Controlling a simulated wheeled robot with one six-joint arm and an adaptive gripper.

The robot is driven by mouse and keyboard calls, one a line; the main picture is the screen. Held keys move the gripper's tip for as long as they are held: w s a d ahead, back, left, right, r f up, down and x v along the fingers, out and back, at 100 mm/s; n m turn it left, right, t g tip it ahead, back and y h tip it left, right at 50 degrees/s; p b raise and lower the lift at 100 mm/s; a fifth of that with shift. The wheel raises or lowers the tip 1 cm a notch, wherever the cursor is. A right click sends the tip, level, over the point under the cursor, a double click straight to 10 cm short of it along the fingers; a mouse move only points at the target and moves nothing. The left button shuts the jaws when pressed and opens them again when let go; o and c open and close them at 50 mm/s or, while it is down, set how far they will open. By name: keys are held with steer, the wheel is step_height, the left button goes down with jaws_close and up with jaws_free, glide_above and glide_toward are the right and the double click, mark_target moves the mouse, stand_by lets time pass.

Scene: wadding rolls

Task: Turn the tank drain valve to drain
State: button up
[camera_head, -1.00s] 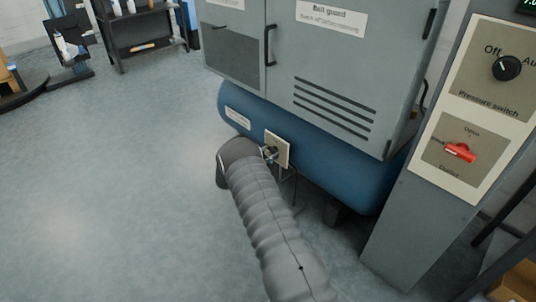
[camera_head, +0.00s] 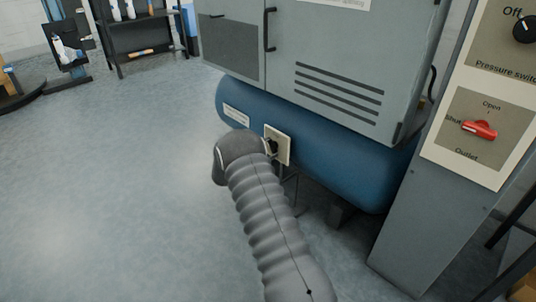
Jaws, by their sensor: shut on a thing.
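The drain valve's cream plate (camera_head: 284,152) is on the front of the blue tank (camera_head: 330,150), low under the grey cabinet. My grey ribbed arm reaches up to it from the bottom of the view. My gripper (camera_head: 271,148) is at the plate, shut on the dark drain valve handle. The wrist end of my arm hides most of the fingers and the handle. The handle's angle and the plate's markings cannot be made out.
The grey cabinet (camera_head: 350,65) stands above the tank. At right, a grey post (camera_head: 425,215) carries a panel with a black pressure switch (camera_head: 527,30) and a red outlet handle (camera_head: 480,130). A dark shelf (camera_head: 140,35) stands at back left. The left floor is clear.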

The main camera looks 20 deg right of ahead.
steer(key=shift+f+m, duration=0.15)
steer(key=shift+m, duration=3.95)
steer(key=o, duration=1.1)
steer(key=shift+d, duration=0.1)
steer(key=shift+o, duration=0.2)
steer(key=v, duration=1.2)
